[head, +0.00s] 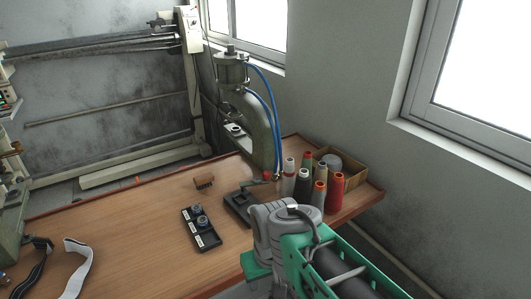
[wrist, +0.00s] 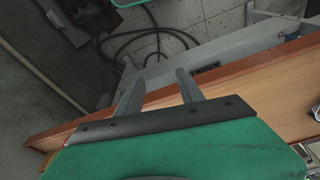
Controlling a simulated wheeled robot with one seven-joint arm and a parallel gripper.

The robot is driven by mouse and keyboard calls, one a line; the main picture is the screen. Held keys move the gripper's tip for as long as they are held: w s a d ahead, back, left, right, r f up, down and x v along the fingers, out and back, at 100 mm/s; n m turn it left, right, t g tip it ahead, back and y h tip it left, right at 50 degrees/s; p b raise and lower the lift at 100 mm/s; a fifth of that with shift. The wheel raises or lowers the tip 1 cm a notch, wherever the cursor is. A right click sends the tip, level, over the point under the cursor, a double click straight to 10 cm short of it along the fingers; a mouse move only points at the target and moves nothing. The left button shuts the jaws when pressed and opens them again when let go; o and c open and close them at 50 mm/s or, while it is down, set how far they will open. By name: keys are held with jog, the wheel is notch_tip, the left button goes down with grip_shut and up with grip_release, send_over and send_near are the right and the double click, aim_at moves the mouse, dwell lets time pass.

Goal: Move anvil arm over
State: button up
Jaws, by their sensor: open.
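A grey-green pneumatic press (head: 262,130) with a cylinder on top and blue hoses stands at the back of the wooden table. A light arm-like part with a small round piece (head: 236,130) juts left from its column below the cylinder; I take this as the anvil arm, but its detail is small. My gripper's two fingers (wrist: 160,76) are apart and empty in the wrist view, over the table's edge and the floor beyond. In the head view my arm is at the lower right, well in front of the press; the fingers cannot be made out there.
Several thread spools (head: 303,187) and a cardboard box (head: 355,177) stand right of the press. A black tray (head: 201,235), a dark block with a lever (head: 243,207) and a brown brush-like piece (head: 204,181) lie on the table (head: 140,235). Straps lie at left.

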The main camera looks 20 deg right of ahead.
jog(key=w+d+r+p, duration=0.1)
jog(key=w+r+p, duration=0.35)
jog(key=r, duration=0.35)
jog(key=m+t+h+b, duration=0.1)
jog(key=m+t+h, duration=0.1)
jog(key=m, duration=0.3)
send_near(266, 172)
jog(key=p+x, duration=0.1)
jog(key=x, duration=0.7)
jog(key=shift+d+f+p, duration=0.1)
jog(key=shift+f+p, duration=0.1)
jog(key=shift+p, duration=0.2)
jog(key=shift+c, duration=0.6)
grip_shut()
